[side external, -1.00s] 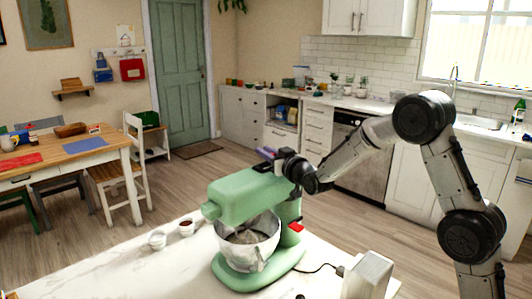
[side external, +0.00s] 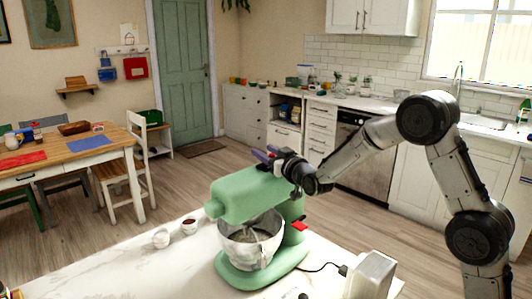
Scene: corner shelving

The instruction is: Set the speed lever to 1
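The green stand mixer (side external: 241,193) stands on the white counter (side external: 128,262) with its metal bowl (side external: 251,238) under the head. A small red lever-like part (side external: 300,226) shows on the near side of its neck; no speed marks are readable. My gripper (side external: 266,154) is at the upper rear of the mixer head, pointing left, with its purple-tinted fingertips apart. I see nothing between them. Whether it touches the head, and any control on the far side of the head, cannot be seen.
Two small bowls (side external: 161,238) (side external: 190,226) sit on the counter left of the mixer. A pale box (side external: 371,275) stands at the front right, with a dark cord (side external: 322,267) running from the mixer towards it. The counter's left part is mostly clear.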

